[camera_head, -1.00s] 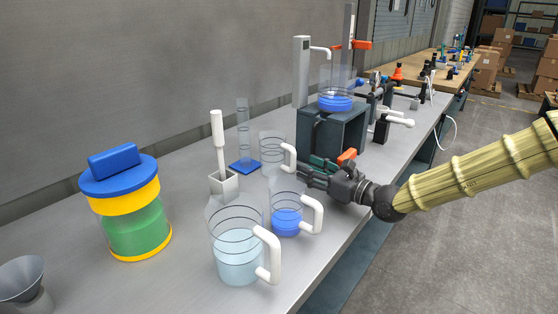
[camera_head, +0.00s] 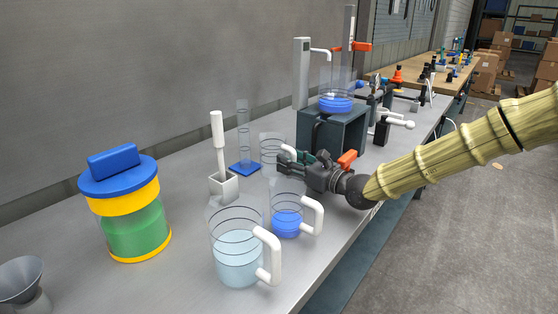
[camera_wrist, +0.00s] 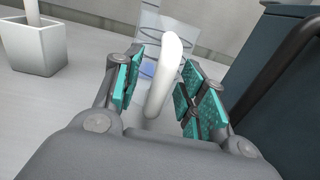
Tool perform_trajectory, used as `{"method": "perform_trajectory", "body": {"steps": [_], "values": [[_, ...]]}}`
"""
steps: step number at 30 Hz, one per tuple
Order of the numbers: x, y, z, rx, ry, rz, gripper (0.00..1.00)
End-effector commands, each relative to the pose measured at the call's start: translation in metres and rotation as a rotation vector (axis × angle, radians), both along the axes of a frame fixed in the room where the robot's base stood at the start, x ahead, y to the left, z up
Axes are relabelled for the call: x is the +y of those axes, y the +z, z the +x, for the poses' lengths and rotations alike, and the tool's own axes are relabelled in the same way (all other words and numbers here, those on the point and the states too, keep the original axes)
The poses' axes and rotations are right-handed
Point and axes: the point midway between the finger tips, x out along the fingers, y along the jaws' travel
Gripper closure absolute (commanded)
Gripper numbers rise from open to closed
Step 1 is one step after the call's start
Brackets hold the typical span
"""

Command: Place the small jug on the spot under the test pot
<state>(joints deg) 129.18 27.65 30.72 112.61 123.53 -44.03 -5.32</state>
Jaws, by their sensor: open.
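The small jug (camera_head: 270,146), clear and apparently empty, stands upright on the grey bench behind the other jugs. My gripper (camera_head: 291,164) is at its right side, partly covering it. In the wrist view the jug's white handle (camera_wrist: 166,70) rises between the two open teal-padded fingers of my gripper (camera_wrist: 158,95), with a gap on either side. A clear vessel with blue liquid (camera_head: 336,100), apparently the test pot, sits on a dark block (camera_head: 345,132) behind the gripper. I cannot make out the spot under it.
A jug of blue liquid (camera_head: 286,224) and a larger jug of pale liquid (camera_head: 238,262) stand in front. A cylinder on a blue base (camera_head: 244,166), a white holder (camera_head: 224,187) and a blue-lidded jar (camera_head: 135,225) stand to the left. An orange lever (camera_head: 347,158) is close to my gripper.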

Motion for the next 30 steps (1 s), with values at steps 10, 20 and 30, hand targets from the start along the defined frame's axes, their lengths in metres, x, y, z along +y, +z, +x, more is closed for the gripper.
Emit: {"method": "perform_trajectory", "body": {"steps": [10, 20, 30], "values": [[-0.001, 0.0, 0.0, 0.0, -0.001, 0.0, 1.0], [-0.001, 0.006, 0.0, -0.002, -0.001, 0.001, 1.0], [-0.001, 0.059, 0.0, -0.003, 0.0, 0.001, 1.0]]}}
